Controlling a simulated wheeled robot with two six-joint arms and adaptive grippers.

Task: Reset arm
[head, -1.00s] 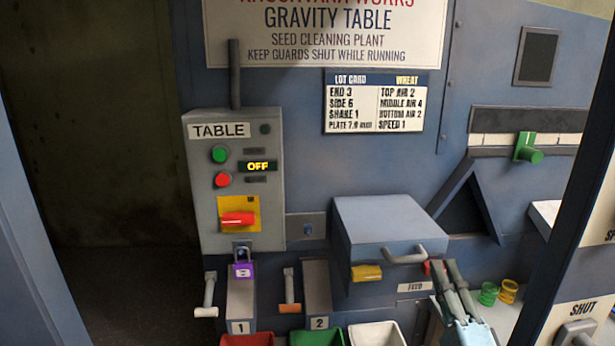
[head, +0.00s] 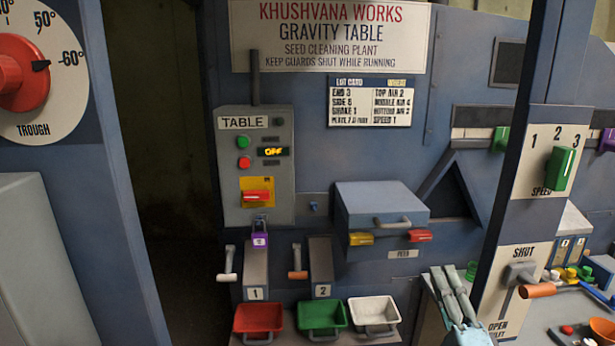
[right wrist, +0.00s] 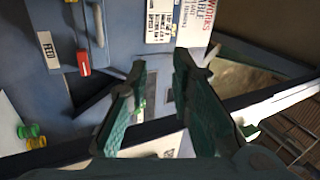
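My right gripper (head: 452,292) is at the lower right of the head view, fingers pointing up and away from me. In the right wrist view the gripper (right wrist: 160,62) has its two dark green fingers apart with nothing between them. It appears in front of the blue machine's lower part, and I cannot see it touching anything. My left gripper is in neither view.
The grey TABLE control box (head: 254,205) shows OFF. Red (head: 258,318), green (head: 322,316) and white (head: 374,310) bins stand below. A blue post (head: 520,200) with a SPEED lever rises close right of my right gripper. A TROUGH dial (head: 30,75) is at the far left.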

